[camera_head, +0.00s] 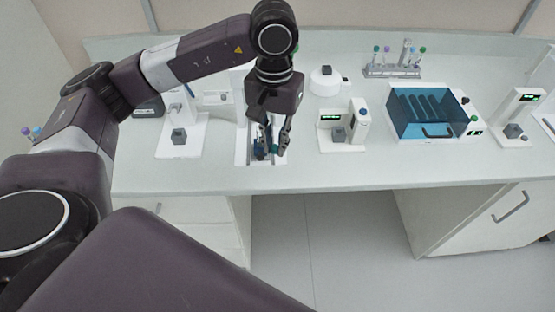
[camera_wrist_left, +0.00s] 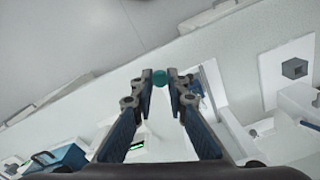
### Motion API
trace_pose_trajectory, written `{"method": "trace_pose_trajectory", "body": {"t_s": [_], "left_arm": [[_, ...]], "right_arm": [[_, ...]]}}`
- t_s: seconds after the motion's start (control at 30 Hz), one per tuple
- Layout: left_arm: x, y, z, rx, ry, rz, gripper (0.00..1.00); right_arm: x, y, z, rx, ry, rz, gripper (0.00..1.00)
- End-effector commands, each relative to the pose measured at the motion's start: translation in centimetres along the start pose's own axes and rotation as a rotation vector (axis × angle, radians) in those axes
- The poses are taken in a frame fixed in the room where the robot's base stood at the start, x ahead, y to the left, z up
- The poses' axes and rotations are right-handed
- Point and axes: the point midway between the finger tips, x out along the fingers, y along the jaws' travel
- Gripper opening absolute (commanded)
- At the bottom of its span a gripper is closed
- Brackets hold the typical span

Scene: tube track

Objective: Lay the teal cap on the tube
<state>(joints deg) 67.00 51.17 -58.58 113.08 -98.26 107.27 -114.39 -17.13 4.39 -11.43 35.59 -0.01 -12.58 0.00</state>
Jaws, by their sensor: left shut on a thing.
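My left gripper (camera_head: 270,152) points down over the front of the bench and is shut on the teal cap (camera_head: 275,150). In the left wrist view, the round teal cap (camera_wrist_left: 159,77) sits between the two fingertips (camera_wrist_left: 160,84). A white stand (camera_head: 242,150) is below and behind my left gripper, mostly covered by it. I cannot make out an uncapped tube under the cap; the gripper hides that spot. My right gripper is not in view.
A rack (camera_head: 392,71) with several coloured-capped tubes stands at the back. A blue-lidded box (camera_head: 428,112) is at the right. White devices stand at the left (camera_head: 183,138), centre (camera_head: 343,130) and far right (camera_head: 518,112). The bench front between centre and right is clear.

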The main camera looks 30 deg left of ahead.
Motion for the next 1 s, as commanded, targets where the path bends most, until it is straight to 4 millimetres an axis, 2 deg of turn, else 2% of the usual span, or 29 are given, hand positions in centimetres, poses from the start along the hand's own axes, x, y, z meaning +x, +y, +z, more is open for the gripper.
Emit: {"method": "trace_pose_trajectory", "body": {"t_s": [0.2,0.4,0.5,0.67,1.0], "left_arm": [[-2.6,-3.3,-4.6,-0.107,0.000,0.002,0.07],[-3.9,-6.7,-7.7,-0.188,-0.001,0.001,0.07],[-4.0,-7.6,-8.3,-0.206,-0.001,0.001,0.07],[-3.6,-7.9,-8.6,-0.212,0.001,0.001,0.07],[-1.1,-7.8,-8.5,-0.211,0.000,0.001,0.07]], "right_arm": [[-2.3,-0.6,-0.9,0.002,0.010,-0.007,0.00],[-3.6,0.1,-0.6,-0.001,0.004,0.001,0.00],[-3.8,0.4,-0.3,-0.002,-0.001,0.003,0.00],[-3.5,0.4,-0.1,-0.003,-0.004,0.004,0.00],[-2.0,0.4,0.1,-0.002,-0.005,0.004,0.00]]}}
